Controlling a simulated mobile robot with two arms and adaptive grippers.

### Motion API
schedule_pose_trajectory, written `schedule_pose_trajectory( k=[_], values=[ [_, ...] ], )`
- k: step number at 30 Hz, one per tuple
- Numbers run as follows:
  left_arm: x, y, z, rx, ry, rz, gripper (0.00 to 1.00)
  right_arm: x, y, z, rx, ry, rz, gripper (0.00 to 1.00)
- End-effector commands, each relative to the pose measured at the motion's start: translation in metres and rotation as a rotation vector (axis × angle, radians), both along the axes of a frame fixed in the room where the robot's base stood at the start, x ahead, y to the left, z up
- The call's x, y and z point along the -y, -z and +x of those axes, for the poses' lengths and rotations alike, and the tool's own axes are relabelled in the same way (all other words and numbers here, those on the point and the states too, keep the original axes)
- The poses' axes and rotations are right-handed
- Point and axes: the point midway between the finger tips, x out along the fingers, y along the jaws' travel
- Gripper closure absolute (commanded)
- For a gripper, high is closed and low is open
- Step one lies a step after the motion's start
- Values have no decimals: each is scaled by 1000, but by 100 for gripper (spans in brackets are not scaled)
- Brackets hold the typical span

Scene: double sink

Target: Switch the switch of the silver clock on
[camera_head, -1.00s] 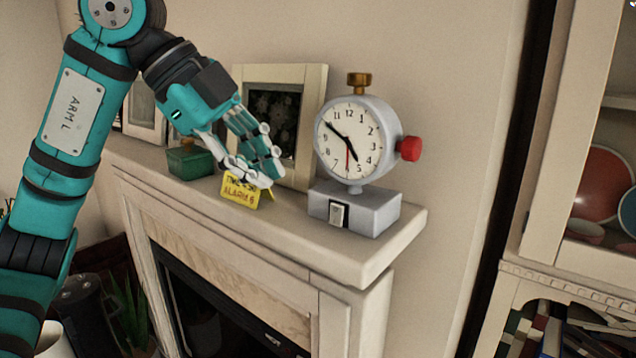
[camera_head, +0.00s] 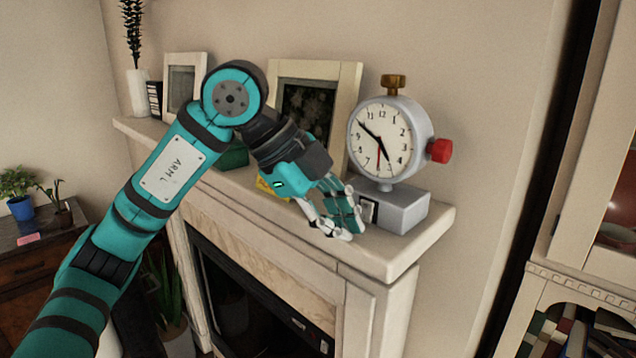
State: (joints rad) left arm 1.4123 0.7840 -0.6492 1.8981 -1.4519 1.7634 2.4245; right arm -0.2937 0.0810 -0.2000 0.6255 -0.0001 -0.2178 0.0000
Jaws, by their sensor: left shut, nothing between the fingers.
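The silver clock (camera_head: 400,209) stands upright on the mantel. It has a round white dial (camera_head: 381,140), a brass knob (camera_head: 394,84) on top and a red knob (camera_head: 440,150) on its right side. The switch (camera_head: 368,211) is a small pale lever in a dark slot on the front of the base, partly hidden by my fingers. My left gripper (camera_head: 347,228) is shut and empty, just left of the switch and in front of the base. Whether the fingertips touch the switch or base I cannot tell. My right gripper is not in view.
The mantel (camera_head: 415,245) ends just right of the clock. A yellow sign (camera_head: 268,187) and a green box (camera_head: 234,156) are partly hidden behind my left arm. Picture frames (camera_head: 345,100) lean on the wall. A shelf cabinet (camera_head: 570,275) stands at the right.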

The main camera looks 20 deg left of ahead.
Motion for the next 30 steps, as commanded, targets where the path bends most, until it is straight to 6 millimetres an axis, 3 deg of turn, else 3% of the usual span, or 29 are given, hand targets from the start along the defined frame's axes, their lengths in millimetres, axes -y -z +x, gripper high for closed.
schedule_pose_trajectory(
  k=[1,8,20,23,30],
  values=[
    [4,-6,9,-2,0,-4,100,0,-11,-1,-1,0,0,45],
    [11,0,33,-1,0,-2,100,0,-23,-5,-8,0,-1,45],
    [12,3,36,2,0,-1,100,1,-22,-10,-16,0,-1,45],
    [12,5,37,12,-1,-4,100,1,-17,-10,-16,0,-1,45],
    [14,17,43,135,-1,-49,100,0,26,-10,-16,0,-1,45]
  ],
)
